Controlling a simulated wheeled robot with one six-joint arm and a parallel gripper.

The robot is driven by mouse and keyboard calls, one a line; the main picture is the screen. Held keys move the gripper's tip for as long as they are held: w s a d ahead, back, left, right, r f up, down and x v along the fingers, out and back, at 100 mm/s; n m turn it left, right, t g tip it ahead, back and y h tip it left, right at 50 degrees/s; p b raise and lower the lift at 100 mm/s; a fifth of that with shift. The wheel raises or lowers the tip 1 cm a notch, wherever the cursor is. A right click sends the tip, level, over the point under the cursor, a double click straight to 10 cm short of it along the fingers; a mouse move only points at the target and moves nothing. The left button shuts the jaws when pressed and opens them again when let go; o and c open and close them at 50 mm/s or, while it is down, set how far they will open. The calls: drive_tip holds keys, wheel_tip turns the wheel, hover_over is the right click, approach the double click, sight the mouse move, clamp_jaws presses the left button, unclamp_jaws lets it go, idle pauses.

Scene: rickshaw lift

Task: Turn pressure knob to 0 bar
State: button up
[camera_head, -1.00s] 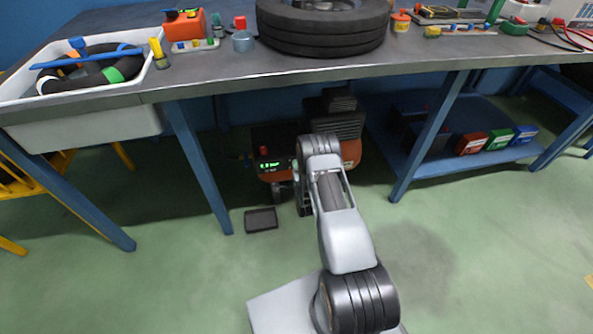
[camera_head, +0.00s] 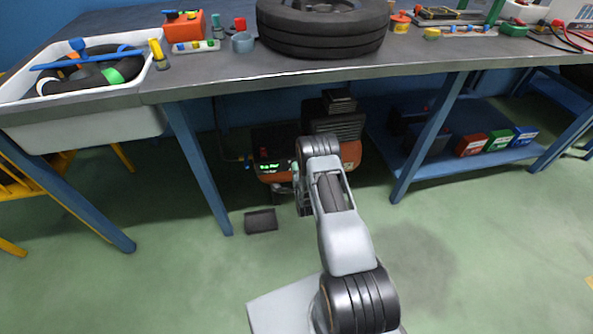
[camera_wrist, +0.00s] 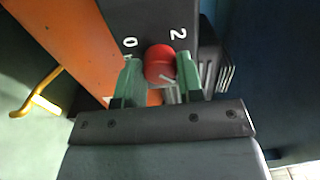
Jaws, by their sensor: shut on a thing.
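The red pressure knob (camera_wrist: 160,63) sits on a dark panel (camera_wrist: 190,18) in the wrist view, with a white "0" to its upper left and a "2" to its upper right. My gripper (camera_wrist: 160,80) has its two green fingers on either side of the knob and is shut on it. A light pointer line shows on the knob's lower part.
The workbench (camera_head: 300,74) spans above the compressor, with blue legs (camera_head: 197,165) on both sides. A dark pedal-like block (camera_head: 261,220) lies on the floor left of my arm. A lower shelf (camera_head: 480,155) holds coloured boxes at right. The front floor is clear.

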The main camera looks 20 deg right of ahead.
drive_tip(key=shift+n+b, duration=6.25)
drive_tip(key=shift+n, duration=11.85)
